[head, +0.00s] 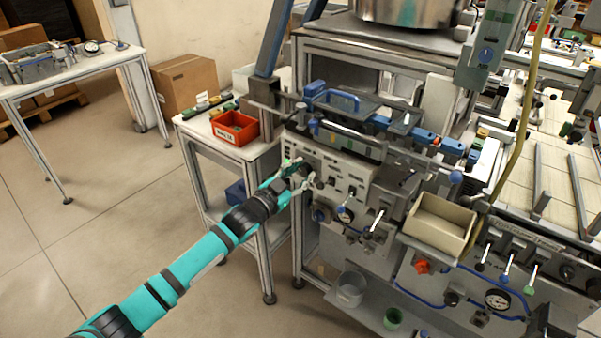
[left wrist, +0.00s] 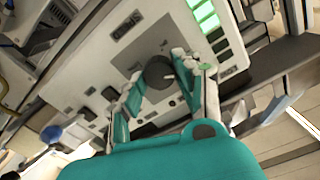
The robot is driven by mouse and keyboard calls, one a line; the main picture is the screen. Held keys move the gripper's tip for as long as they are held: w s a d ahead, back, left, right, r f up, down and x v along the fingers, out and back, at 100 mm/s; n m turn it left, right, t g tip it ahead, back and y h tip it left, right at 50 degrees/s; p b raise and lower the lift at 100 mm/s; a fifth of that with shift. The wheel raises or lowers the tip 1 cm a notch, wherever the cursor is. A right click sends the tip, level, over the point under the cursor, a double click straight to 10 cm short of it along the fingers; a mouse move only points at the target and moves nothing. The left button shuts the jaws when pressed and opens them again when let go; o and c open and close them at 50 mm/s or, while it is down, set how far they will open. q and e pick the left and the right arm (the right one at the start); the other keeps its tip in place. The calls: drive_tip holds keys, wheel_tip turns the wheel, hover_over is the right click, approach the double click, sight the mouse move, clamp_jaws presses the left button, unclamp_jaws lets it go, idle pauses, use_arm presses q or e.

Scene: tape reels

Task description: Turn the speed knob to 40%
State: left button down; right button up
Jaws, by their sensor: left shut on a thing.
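The dark round speed knob (left wrist: 158,74) sits on the light control panel (left wrist: 90,62). In the left wrist view it lies between the two fingertips of my left gripper (left wrist: 158,80), which is shut on it. In the head view my left gripper (head: 299,177) reaches the left end of the machine's front panel (head: 335,170), and its fingers hide the knob. Beside the knob, a column of indicator segments (left wrist: 206,16) has green lit segments at one end and dark ones at the other. My right gripper is not in view.
Other small dark knobs (left wrist: 110,93) sit on the same panel. A red bin (head: 235,127) stands on a side table left of the machine. A beige tray (head: 438,224) and several levers are to the right.

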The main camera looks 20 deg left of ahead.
use_arm(q)
drive_tip(key=m, duration=0.6)
drive_tip(key=shift+f, duration=0.1)
idle(0.5)
drive_tip(key=c, duration=0.9)
unclamp_jaws()
drive_tip(key=shift+c, duration=0.2)
drive_tip(key=v, duration=1.2)
